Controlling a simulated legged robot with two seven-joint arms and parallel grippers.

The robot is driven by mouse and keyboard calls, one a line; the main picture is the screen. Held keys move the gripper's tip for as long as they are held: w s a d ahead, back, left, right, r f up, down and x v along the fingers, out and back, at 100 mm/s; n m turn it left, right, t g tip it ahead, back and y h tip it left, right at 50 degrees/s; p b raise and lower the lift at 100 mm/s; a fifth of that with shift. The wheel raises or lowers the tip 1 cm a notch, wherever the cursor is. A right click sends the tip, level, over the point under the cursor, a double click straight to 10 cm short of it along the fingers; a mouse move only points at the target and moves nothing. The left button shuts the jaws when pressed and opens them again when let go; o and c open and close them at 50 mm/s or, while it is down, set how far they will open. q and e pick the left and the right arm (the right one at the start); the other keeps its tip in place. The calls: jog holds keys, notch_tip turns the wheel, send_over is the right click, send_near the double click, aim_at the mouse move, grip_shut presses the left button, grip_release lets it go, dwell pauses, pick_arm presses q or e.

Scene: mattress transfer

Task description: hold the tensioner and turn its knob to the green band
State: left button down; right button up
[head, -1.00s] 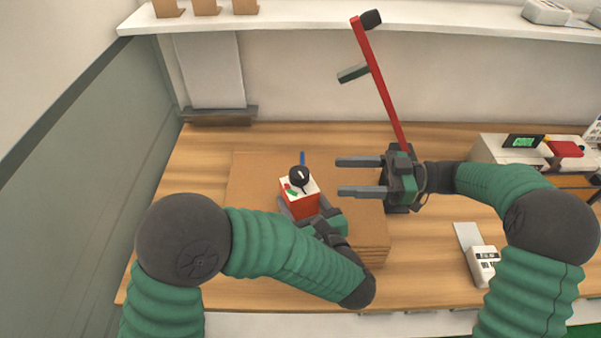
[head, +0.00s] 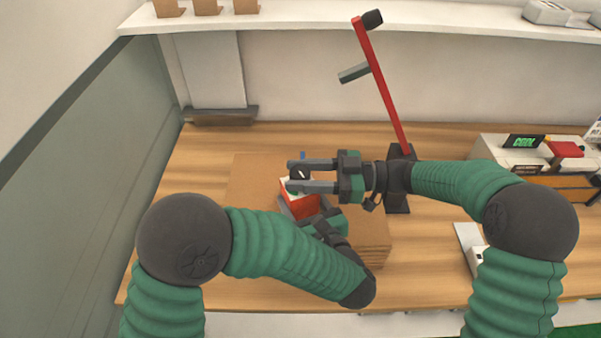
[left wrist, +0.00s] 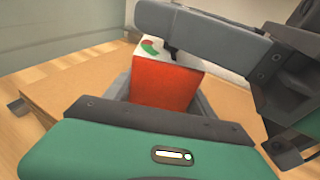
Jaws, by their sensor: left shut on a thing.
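The tensioner (head: 302,205) is a red block with a white top, a green mark and a black knob (head: 300,174). It stands upright on the brown slab. My left gripper (head: 305,213) is shut on its red body, which also shows between the fingers in the left wrist view (left wrist: 163,84). My right gripper (head: 291,176) reaches in from the right, with one finger on each side of the knob. Whether its fingers press on the knob is unclear.
The brown slab (head: 250,190) lies on the wooden table. A red lever (head: 385,90) on a dark base stands behind my right wrist. A box with a green-lettered screen (head: 523,141) is at the right. The table's left part is clear.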

grip_shut()
jog(key=m+t, duration=0.2)
jog(key=t, duration=0.1)
jog(key=m+t+h, duration=0.1)
jog(key=m+t, duration=0.1)
jog(key=t, duration=0.1)
jog(key=shift+r, duration=0.1)
jog(key=shift+w+m+t+h, duration=0.1)
jog(key=shift+m+t+h, duration=0.2)
jog(key=shift+t, duration=0.2)
jog(key=o, duration=0.6)
grip_release()
jog(key=shift+o, duration=0.2)
jog(key=v, duration=1.2)
jog(key=shift+d, duration=0.15)
